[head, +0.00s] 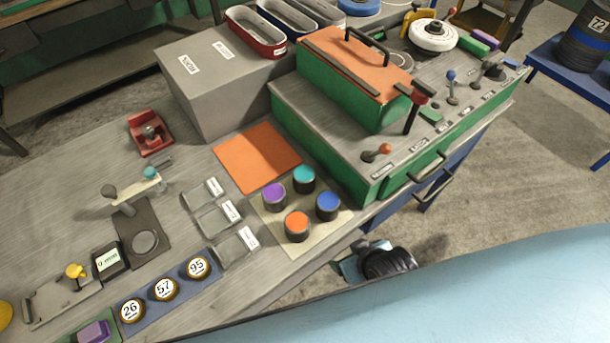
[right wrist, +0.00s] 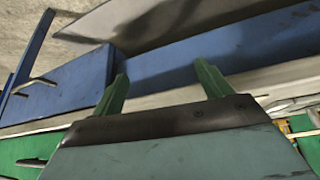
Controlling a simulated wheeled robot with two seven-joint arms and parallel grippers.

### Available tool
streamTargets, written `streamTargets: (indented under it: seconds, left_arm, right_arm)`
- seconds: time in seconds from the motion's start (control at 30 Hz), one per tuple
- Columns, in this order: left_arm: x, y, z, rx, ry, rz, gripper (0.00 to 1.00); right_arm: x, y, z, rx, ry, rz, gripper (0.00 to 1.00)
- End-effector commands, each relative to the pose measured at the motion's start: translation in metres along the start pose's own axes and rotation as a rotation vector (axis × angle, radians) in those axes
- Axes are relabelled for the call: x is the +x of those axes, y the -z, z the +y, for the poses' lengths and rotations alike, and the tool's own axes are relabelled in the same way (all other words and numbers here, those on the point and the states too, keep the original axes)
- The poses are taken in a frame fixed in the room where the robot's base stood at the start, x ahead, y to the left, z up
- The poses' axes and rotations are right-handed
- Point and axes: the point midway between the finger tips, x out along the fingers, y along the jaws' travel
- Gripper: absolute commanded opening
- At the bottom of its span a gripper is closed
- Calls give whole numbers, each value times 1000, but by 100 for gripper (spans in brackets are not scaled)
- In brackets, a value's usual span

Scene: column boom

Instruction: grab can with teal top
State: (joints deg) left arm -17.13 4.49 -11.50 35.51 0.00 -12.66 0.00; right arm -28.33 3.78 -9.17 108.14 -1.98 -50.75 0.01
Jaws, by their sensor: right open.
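The can with the teal top (head: 304,178) stands upright at the back of a beige mat (head: 264,222) in the head view. Close by on the mat stand cans with purple (head: 273,195), blue (head: 328,206) and orange (head: 297,226) tops. My right gripper, partly hidden, is low beyond the bench edge, right of and below the cans. In the right wrist view its two green fingers (right wrist: 160,82) are apart with nothing between them. No can shows in the wrist view. My left gripper is not in view.
A green console (head: 367,188) with levers rises right of the cans. A flat orange square (head: 256,157) lies behind them. Clear trays (head: 215,218) sit to their left. The wrist view shows blue bench framework (right wrist: 220,50) in front of the fingers.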

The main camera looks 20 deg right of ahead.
Motion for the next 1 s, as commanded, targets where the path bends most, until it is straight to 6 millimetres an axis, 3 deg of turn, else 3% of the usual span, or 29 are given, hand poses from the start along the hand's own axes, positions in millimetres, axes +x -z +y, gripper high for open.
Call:
streamTargets:
  seconds: [0.23, 0.5, 0.7, 1.0]
  left_arm:
    - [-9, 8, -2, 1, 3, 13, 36]
    - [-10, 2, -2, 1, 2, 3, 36]
    - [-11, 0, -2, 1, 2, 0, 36]
    - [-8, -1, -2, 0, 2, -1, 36]
  right_arm:
    - [-70, 65, 1, 18, -8, 142, 78]
    - [-77, 119, -14, 28, -7, 450, 78]
    - [-81, 138, -20, 30, -7, 561, 78]
    - [-38, 168, -19, 30, -8, 570, 78]
